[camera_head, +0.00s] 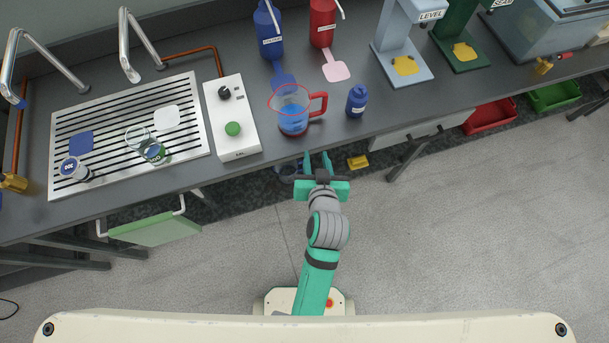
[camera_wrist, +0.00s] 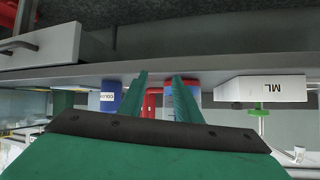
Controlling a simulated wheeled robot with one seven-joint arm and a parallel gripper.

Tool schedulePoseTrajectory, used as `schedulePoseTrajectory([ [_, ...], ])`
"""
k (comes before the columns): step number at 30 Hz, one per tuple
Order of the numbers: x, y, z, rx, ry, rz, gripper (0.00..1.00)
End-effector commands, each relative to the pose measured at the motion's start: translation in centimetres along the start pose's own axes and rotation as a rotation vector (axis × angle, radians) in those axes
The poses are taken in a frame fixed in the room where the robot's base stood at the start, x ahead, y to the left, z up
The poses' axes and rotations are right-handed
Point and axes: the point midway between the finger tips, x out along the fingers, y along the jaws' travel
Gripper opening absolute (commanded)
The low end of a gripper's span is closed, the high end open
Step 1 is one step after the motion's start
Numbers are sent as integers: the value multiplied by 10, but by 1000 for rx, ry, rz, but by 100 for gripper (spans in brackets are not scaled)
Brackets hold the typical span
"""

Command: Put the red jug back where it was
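The red jug (camera_head: 293,115) is clear with a red rim and red handle and holds blue liquid. It stands upright on the grey counter near its front edge, handle to the right. My gripper (camera_head: 318,158) is just off the counter's front edge, below and slightly right of the jug, fingers apart and empty. In the wrist view, which looks upside down, the jug (camera_wrist: 193,84) is partly hidden behind the right finger. My gripper (camera_wrist: 158,82) shows a clear gap between its fingers there. I see no contact with the jug.
A small blue bottle (camera_head: 357,101) stands right of the jug; a white control box (camera_head: 232,118) with a green knob is left. Blue (camera_head: 268,33) and red (camera_head: 322,24) bottles stand behind, near blue and pink pads. A slotted drain tray (camera_head: 110,150) lies far left.

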Motion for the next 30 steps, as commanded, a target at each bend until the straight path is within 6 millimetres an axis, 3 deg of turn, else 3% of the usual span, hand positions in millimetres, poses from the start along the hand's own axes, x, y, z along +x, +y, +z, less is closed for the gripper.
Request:
schedulePoseTrajectory([
  [1, -7, -3, 14, 6, 4, 10, 31],
  [6, -35, -6, 46, 14, 58, 55, 31],
  [15, -107, -15, 87, -16, 165, 98, 31],
  [24, -189, -29, 99, -80, 274, 76, 31],
  [30, -216, -36, 97, -103, 316, 55, 31],
])
